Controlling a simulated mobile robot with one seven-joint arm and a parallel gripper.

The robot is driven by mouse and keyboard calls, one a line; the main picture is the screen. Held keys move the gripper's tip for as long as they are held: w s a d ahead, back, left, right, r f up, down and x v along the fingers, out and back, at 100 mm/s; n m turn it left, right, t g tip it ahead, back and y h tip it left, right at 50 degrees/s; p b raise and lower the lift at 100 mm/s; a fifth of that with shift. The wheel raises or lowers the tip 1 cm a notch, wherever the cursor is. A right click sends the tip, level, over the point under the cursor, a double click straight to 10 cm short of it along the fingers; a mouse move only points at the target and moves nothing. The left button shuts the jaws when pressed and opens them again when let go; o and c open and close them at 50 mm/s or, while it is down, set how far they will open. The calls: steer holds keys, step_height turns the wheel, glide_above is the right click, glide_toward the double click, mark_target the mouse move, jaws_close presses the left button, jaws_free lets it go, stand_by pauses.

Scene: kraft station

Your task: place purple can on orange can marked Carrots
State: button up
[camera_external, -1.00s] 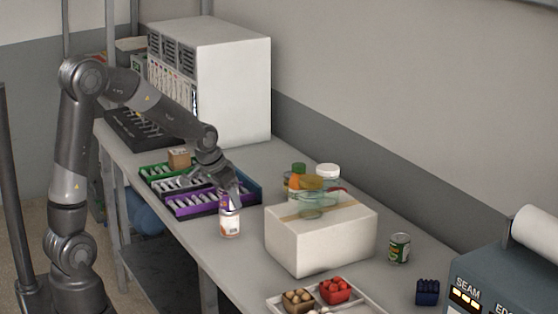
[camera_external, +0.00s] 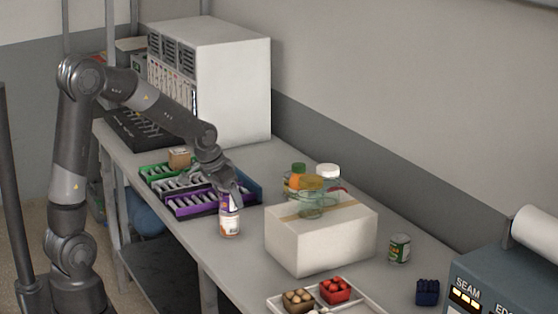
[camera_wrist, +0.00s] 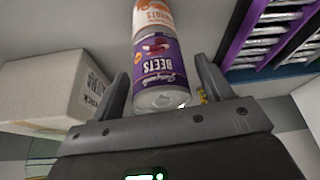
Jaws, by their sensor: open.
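The purple can labelled Beets (camera_wrist: 158,70) stands on the orange can marked Carrots (camera_wrist: 154,17). Both cans also show as a small upright stack at the bench's front edge in the external view, purple (camera_external: 229,201) above orange (camera_external: 230,226). My gripper (camera_wrist: 163,80) is open, with one finger on each side of the purple can and gaps beside it. In the external view my gripper (camera_external: 231,190) is at the top of the stack and partly hides the purple can.
A purple-edged tray (camera_external: 195,207) of small parts lies just behind the cans. A white carton (camera_external: 320,238) stands to the right, with jars behind it. Bare bench lies between stack and carton.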

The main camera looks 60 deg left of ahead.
steer(key=a+v, duration=0.1)
steer(key=v, duration=0.9)
steer(key=s+d+r, duration=0.1)
steer(key=s+d, duration=0.2)
steer(key=s, duration=0.4)
steer(key=s+d+m, duration=0.1)
steer(key=s+d, duration=0.3)
steer(key=s, duration=0.3)
steer(key=s+d+r+t, duration=0.1)
steer(key=s+d, duration=0.2)
steer(key=s, duration=0.4)
steer(key=shift+d+r+m+h, duration=0.3)
steer(key=shift+m, duration=0.1)
